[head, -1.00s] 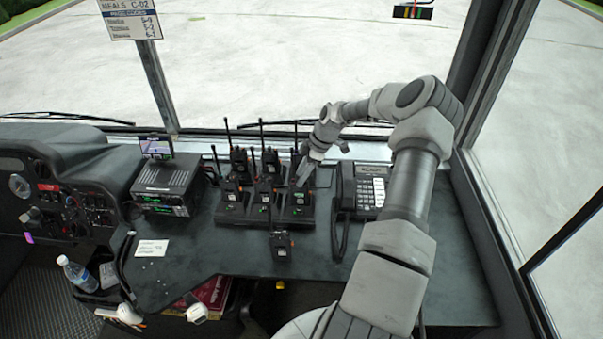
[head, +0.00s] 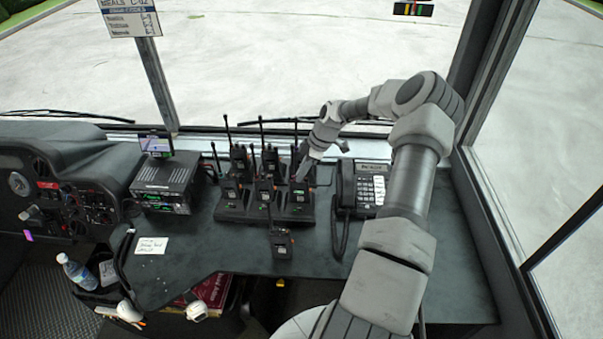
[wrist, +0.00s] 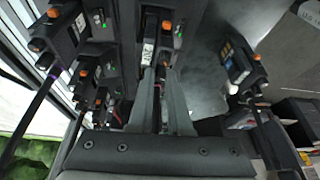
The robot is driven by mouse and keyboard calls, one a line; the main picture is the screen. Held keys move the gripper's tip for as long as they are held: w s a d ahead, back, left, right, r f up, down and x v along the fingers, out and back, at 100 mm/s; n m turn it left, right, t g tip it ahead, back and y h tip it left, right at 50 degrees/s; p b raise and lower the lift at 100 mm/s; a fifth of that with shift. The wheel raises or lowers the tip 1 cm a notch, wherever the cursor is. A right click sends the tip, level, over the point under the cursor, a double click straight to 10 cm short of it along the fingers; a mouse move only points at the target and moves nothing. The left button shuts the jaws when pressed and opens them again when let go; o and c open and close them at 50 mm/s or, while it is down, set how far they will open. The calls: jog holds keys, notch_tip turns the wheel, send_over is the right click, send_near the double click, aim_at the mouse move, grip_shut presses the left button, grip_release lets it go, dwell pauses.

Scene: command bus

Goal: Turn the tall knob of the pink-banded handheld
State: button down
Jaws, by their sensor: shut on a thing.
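Several black handhelds with antennas stand in a charger rack (head: 238,216) on the dash in the head view. My gripper (head: 302,172) reaches down from the right onto the top of a handheld (head: 298,193) at the rack's right end. In the wrist view, my gripper (wrist: 160,72) has its two fingers close together at the top end of a handheld (wrist: 164,42) with an orange button. The fingers are shut on a small part there, probably a knob, mostly hidden between them.
A loose handheld (head: 281,244) stands in front of the rack. A desk phone (head: 362,187) is close on the right, and a radio unit (head: 164,184) is on the left. Neighbouring antennas rise close to my gripper. The front right dash is clear.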

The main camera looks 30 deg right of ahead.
jog(key=shift+f+m+h+b, duration=0.15)
jog(key=shift+m+h+b, duration=0.15)
jog(key=shift+m+b, duration=0.45)
jog(key=shift+m+t, duration=0.4)
jog(key=shift+m, duration=0.15)
jog(key=c, duration=0.8)
grip_release()
jog(key=shift+c, duration=0.2)
jog(key=b+v, duration=0.2)
jog(key=v, duration=1.5)
jog(key=shift+r, duration=0.4)
